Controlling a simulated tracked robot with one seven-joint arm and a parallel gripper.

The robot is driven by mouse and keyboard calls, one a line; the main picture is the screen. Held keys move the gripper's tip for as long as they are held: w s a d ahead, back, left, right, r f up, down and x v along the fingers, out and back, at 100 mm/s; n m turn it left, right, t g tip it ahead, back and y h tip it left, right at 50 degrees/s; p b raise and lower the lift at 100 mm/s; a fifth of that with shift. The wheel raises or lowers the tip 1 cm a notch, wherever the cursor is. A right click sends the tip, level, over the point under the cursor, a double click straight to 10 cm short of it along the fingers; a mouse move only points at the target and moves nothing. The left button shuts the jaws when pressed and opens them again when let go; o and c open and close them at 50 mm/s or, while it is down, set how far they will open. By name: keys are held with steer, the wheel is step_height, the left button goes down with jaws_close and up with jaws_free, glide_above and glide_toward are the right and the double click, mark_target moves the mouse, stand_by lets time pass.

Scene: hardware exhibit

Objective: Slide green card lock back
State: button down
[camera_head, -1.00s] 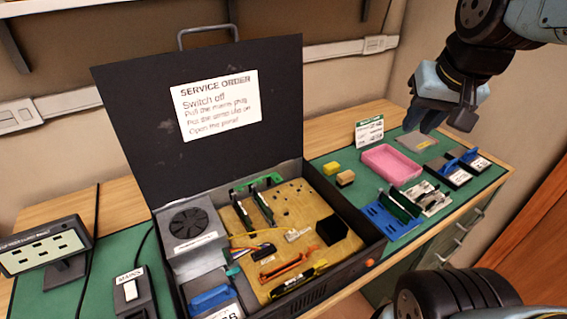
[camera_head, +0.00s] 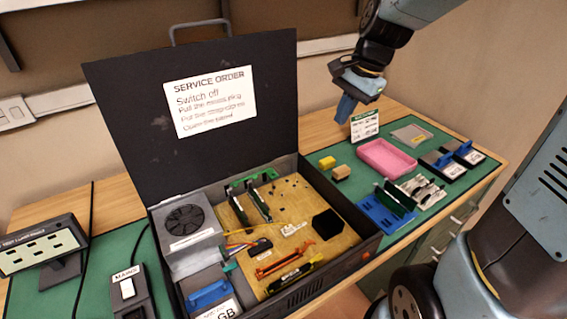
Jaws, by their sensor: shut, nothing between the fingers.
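An open dark case stands on the bench with its lid raised. Inside it, at the back of the tan board (camera_head: 287,229), a green piece (camera_head: 254,180) sits at the top ends of two upright cards (camera_head: 258,204); it may be the card lock, though its exact position is too small to tell. My gripper (camera_head: 345,108) is shut and empty. It hangs in the air to the right of the raised lid, above the bench and up and to the right of the green piece, touching nothing.
The black lid (camera_head: 200,105) stands upright behind the case. A pink tray (camera_head: 386,158), yellow block (camera_head: 327,162), blue rack (camera_head: 386,212) and small sign (camera_head: 365,125) are on the green mat to the right. A monitor (camera_head: 42,247) and mains switch (camera_head: 130,290) stand left.

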steer(key=w+a+f+m+g+y, duration=0.1)
steer(key=w+a+f+m+g, duration=0.1)
steer(key=w+a+f+m, duration=0.3)
step_height(320, 180, down, 4)
steer(key=shift+w+a+f, duration=0.1)
steer(key=shift+w+a, duration=0.6)
steer(key=shift+a, duration=0.05)
steer(key=shift+g, duration=0.3)
steer(key=x, duration=0.9)
steer(key=shift+a+f, duration=0.15)
steer(key=shift+a, duration=0.05)
steer(key=a, duration=0.1)
steer(key=s+a, duration=0.1)
steer(key=shift+a+f, duration=0.25)
steer(key=shift+a, duration=0.15)
steer(key=shift+s+a, duration=0.15)
steer(key=shift+a, duration=0.45)
